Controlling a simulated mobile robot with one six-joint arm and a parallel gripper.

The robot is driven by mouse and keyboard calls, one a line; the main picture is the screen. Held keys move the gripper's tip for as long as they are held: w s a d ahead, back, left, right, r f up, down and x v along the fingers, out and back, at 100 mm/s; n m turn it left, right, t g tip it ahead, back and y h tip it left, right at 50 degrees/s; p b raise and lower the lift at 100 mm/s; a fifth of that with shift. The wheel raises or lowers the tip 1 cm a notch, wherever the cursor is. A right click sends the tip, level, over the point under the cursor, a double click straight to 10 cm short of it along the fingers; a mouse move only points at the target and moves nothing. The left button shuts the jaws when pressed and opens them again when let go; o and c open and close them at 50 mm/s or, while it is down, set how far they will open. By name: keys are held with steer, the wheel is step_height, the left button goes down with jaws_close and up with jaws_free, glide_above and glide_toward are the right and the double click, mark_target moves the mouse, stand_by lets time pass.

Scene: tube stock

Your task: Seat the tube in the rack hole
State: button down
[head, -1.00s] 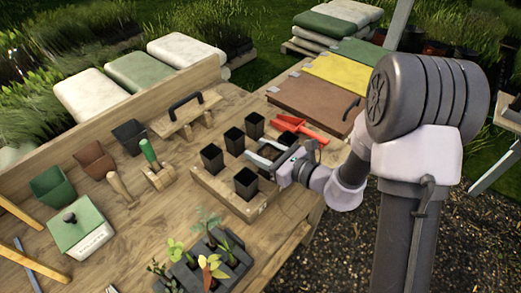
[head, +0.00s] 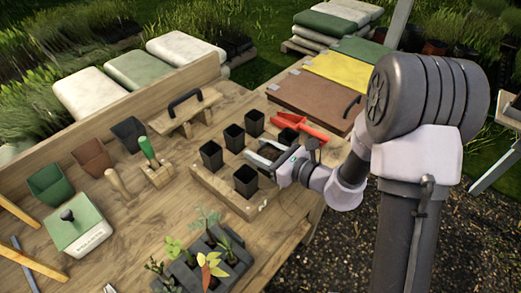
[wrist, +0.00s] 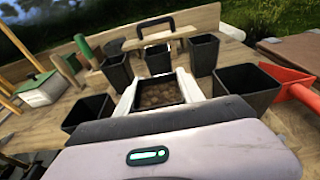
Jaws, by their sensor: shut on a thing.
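The held tube is a black square pot with brown soil in it, between the white fingers of my gripper (head: 268,153) in the head view. The wrist view shows the tube's soil-filled top (wrist: 160,94) between the two fingers. My gripper is shut on it.
A red scoop (head: 303,126) lies close to the right of the rack. A tray of seedlings (head: 185,277) stands in front. A green-handled tool (head: 148,152), a wooden float (head: 187,112) and several pots lie behind and left. Bare wood shows between them.

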steer(key=shift+f+b, duration=0.45)
stand_by(0.7)
stand_by(0.6)
steer(key=c, duration=0.7)
jaws_free()
steer(key=shift+o, duration=0.2)
step_height(320, 180, up, 9)
steer(key=p, duration=0.7)
